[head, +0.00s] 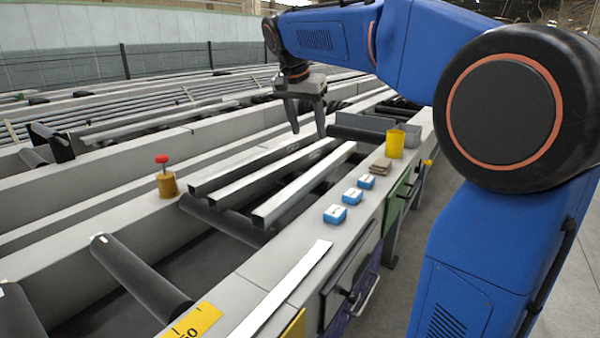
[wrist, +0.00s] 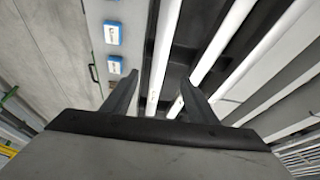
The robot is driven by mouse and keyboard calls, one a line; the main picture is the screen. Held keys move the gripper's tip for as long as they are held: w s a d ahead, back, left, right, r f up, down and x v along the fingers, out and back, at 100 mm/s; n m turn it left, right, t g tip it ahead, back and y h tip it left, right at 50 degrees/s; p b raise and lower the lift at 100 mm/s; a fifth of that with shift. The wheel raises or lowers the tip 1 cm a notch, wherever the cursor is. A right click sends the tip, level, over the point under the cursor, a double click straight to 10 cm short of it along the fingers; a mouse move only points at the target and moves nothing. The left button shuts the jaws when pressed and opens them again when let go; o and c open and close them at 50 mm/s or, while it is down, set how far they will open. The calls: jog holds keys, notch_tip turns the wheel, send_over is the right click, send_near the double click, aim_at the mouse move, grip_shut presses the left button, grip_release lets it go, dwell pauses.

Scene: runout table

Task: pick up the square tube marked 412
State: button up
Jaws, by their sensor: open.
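Three pale square tubes lie side by side across the dark rollers in the head view: the left one (head: 232,172), the middle one (head: 246,183) and the right one (head: 303,187). Small dark marks show on the left and middle tubes, but no number is readable, so I cannot tell which is 412. My gripper (head: 307,128) is open and empty, above the far part of the tubes, fingers pointing down. In the wrist view, the tube nearest the blue boxes (wrist: 166,45) runs between the open fingers of my gripper (wrist: 160,82), with the middle tube (wrist: 212,50) by the right finger.
Blue boxes (head: 335,214), a brown stack (head: 380,167) and a yellow cup (head: 396,144) stand on the table's right edge. A red-knobbed yellow post (head: 166,183) stands left of the tubes. A flat white strip (head: 285,287) lies in front. Bare rollers (head: 140,278) are at near left.

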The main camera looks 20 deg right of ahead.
send_near(318, 168)
jog(key=x, duration=0.4)
jog(key=shift+w+a+f, duration=0.25)
jog(key=shift+a+f, duration=0.05)
jog(key=shift+f, duration=0.15)
jog(key=x, duration=0.4)
jog(key=shift+s+d, duration=0.2)
jog(key=shift+d, duration=0.2)
jog(key=shift+w+d+f, duration=0.15)
jog(key=shift+d+f, duration=0.05)
jog(key=shift+f, duration=0.4)
jog(key=shift+c, duration=0.3)
grip_shut()
